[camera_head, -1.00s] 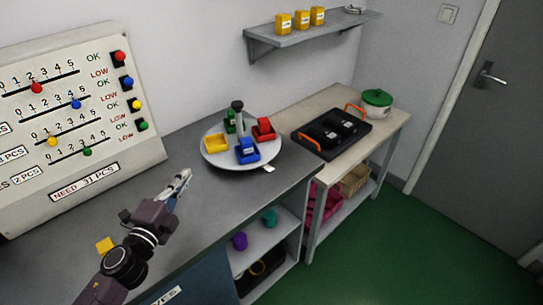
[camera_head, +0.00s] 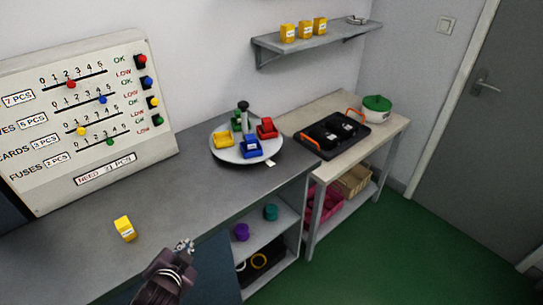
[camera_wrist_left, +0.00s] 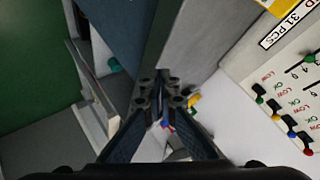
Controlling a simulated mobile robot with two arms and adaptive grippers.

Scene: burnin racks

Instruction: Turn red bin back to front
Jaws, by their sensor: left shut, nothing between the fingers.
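The red bin (camera_head: 267,130) sits on the right side of a round white turntable (camera_head: 232,158) on the grey counter. A blue bin (camera_head: 251,148), a yellow bin (camera_head: 223,140) and a green bin (camera_head: 236,124) share the turntable around a dark central post (camera_head: 244,106). My left gripper (camera_head: 184,245) is at the counter's front edge, well to the front left of the turntable. It is shut and empty. In the left wrist view its fingers (camera_wrist_left: 161,82) meet, with small coloured shapes behind them. My right gripper is not in view.
A yellow box (camera_head: 125,228) stands on the counter left of my gripper. A board with sliders (camera_head: 85,120) stands behind it. Right of the turntable, a lower bench holds a black tray (camera_head: 331,134) and a green-lidded pot (camera_head: 377,106). The counter between gripper and turntable is clear.

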